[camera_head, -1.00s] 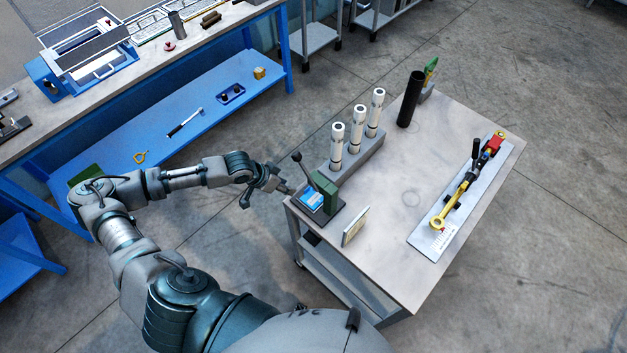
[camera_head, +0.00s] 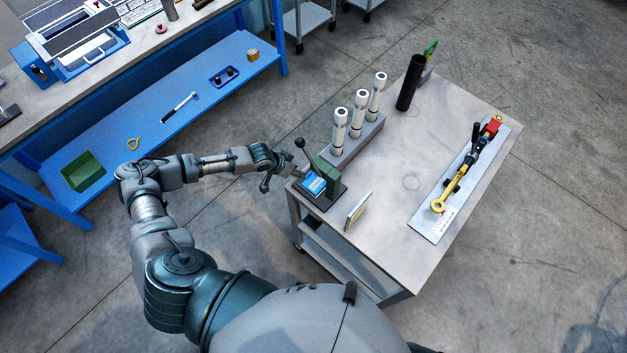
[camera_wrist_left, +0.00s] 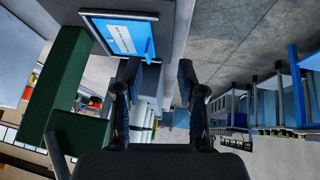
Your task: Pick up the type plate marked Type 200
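My left gripper (camera_head: 280,173) is just left of the fixture, apart from the plate. In the left wrist view its two fingers (camera_wrist_left: 158,78) are spread with nothing between them. My right gripper is not in view.
A black-knobbed lever (camera_head: 301,145) rises beside the fixture. A thin pale plate (camera_head: 358,209) stands upright nearby on the cart top (camera_head: 385,225). A grey block with three white cylinders (camera_head: 353,146), a black tube (camera_head: 410,83) and a yellow tool on a board (camera_head: 431,228) stand farther off.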

